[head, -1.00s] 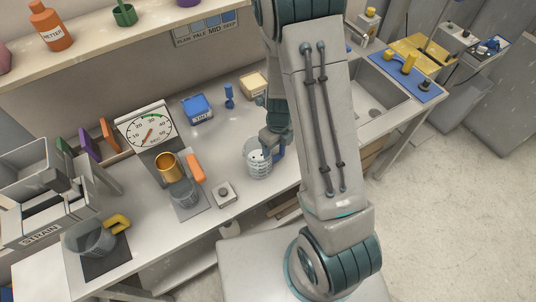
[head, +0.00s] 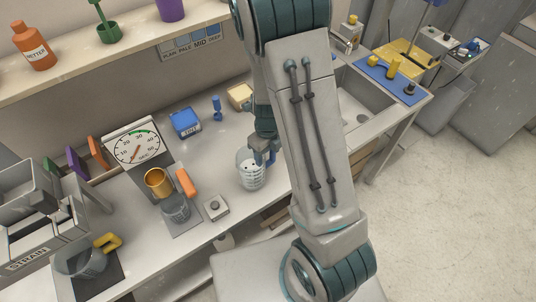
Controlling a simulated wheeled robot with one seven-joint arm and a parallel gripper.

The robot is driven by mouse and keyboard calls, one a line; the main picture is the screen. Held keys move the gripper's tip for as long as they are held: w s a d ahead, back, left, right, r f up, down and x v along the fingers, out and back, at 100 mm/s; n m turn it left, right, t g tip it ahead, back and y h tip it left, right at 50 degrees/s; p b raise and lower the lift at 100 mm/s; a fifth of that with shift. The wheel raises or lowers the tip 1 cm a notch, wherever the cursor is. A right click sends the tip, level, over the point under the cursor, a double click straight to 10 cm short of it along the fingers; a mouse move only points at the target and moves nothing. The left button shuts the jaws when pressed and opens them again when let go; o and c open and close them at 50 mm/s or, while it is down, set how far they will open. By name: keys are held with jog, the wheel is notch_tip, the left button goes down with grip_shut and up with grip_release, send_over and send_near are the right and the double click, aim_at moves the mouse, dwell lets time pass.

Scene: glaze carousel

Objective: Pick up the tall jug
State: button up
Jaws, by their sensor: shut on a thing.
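The fingers are small and partly hidden by my arm. I cannot tell whether the jug's base touches the counter.
A clear cup (head: 176,208) with an orange handle and a button box (head: 215,207) are left of the jug. A dial scale (head: 134,147), brass cup (head: 158,182), blue tub (head: 185,123) and yellow-handled jug (head: 80,262) share the counter. A sink (head: 362,105) is at right.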

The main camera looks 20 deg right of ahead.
notch_tip(320, 180, up, 2)
jog(key=shift+r, duration=0.1)
jog(key=s+d+r+b, duration=0.2)
jog(key=s+d+r, duration=0.2)
jog(key=s, duration=0.6)
notch_tip(320, 180, up, 3)
jog(key=shift+s+f, duration=0.2)
jog(key=shift+s, duration=0.15)
